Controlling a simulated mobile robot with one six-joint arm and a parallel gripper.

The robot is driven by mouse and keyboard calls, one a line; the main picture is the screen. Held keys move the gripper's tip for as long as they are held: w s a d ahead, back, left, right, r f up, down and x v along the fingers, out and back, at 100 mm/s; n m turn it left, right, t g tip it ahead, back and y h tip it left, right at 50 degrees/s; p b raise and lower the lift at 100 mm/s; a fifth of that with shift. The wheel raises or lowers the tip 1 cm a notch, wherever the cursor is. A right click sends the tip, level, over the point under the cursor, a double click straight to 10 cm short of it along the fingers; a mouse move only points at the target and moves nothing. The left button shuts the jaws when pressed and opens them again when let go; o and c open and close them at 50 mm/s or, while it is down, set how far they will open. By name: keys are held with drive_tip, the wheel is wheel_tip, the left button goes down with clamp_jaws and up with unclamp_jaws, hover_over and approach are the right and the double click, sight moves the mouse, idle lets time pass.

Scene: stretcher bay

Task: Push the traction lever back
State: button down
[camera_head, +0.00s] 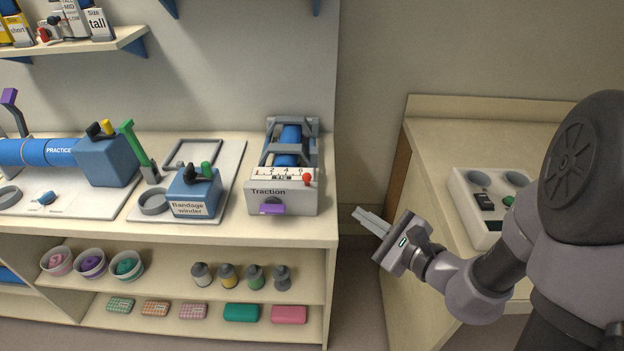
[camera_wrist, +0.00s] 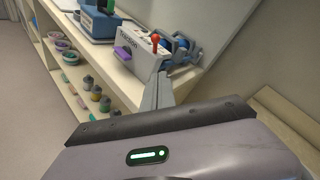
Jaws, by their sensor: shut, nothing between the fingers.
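The traction unit (camera_head: 283,199) is a pale box labelled "Traction" at the right end of the counter, with a blue roll in a grey frame behind its numbered scale. A lever with a red knob (camera_head: 307,179) stands at the right end of the scale; the knob also shows in the wrist view (camera_wrist: 155,38). A purple handle (camera_head: 272,209) sticks out of the front. My gripper (camera_head: 366,220) is shut and empty, to the right of the unit and apart from it. In the wrist view its fingers (camera_wrist: 158,90) point toward the unit.
The bandage winder (camera_head: 194,194) stands left of the traction unit, with a blue practice roll (camera_head: 38,152) further left. Shelves below hold bowls, bottles and packs. A white tray (camera_head: 479,228) lies on the right counter. A gap separates the two counters.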

drive_tip(key=shift+w, duration=0.1)
drive_tip(key=b, duration=0.2)
approach(307, 180)
drive_tip(key=w+f, duration=0.4)
drive_tip(key=f, duration=0.1)
drive_tip(key=shift+w+a+r, duration=1.05)
drive_tip(key=shift+a+r, duration=0.05)
drive_tip(key=shift+r, duration=0.1)
